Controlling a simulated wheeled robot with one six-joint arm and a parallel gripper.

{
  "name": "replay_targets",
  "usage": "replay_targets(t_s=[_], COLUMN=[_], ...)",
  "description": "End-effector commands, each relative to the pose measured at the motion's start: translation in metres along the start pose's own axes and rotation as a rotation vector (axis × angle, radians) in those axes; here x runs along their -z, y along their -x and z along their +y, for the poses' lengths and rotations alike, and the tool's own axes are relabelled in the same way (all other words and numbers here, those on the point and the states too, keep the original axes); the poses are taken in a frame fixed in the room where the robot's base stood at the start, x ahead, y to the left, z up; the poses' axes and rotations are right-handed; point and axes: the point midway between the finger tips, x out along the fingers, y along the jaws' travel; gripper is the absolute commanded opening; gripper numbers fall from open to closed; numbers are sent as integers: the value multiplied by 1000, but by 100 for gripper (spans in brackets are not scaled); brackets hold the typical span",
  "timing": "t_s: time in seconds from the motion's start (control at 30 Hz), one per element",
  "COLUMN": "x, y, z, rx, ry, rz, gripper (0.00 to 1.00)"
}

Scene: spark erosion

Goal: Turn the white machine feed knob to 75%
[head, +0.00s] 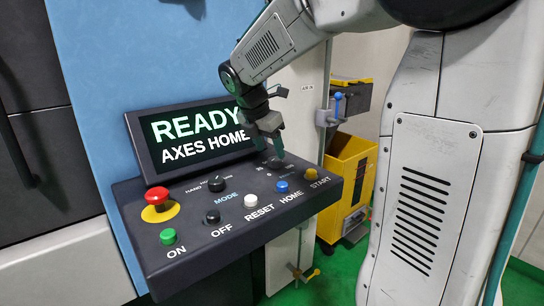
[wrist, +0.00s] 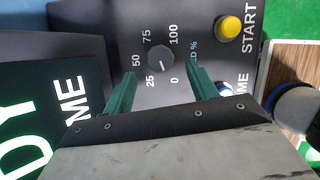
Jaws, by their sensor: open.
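The feed knob (wrist: 160,58) is a dark, round knob with a small light mark on its lower side. Its dial is printed 0, 25, 50, 75 and 100; the exact reading is hard to tell. In the head view the knob (head: 275,163) sits at the back right of the console, partly covered by my gripper (head: 274,145). In the wrist view my gripper (wrist: 162,70) is open, with one green finger to each lower side of the knob. I see no finger touching the knob.
The console (head: 185,275) also carries a red emergency stop (head: 158,198), a mode knob (head: 216,184), and several buttons, including yellow START (head: 311,174) and blue HOME (head: 282,187). A screen (head: 195,138) reading READY stands behind. A yellow bin (head: 345,170) stands beyond.

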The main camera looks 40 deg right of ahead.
Motion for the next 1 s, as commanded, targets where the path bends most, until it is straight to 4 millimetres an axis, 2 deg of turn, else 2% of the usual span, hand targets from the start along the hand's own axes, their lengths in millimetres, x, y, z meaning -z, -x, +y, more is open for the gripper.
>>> replay_targets(t_s=[0.1,0.23,0.57,0.6,0.73,0.77,1.0], x=[0,0,0,0,0,0,0], y=[-19,-31,-37,-36,-36,-36,-36], z=[-1,-1,-1,-1,-1,-1,0], rx=[3,2,0,0,0,0,4], ry=[-1,-2,-3,-3,-3,-3,-13], rz=[1,0,0,0,0,0,0], gripper=[58,58,58,52,16,13,13])
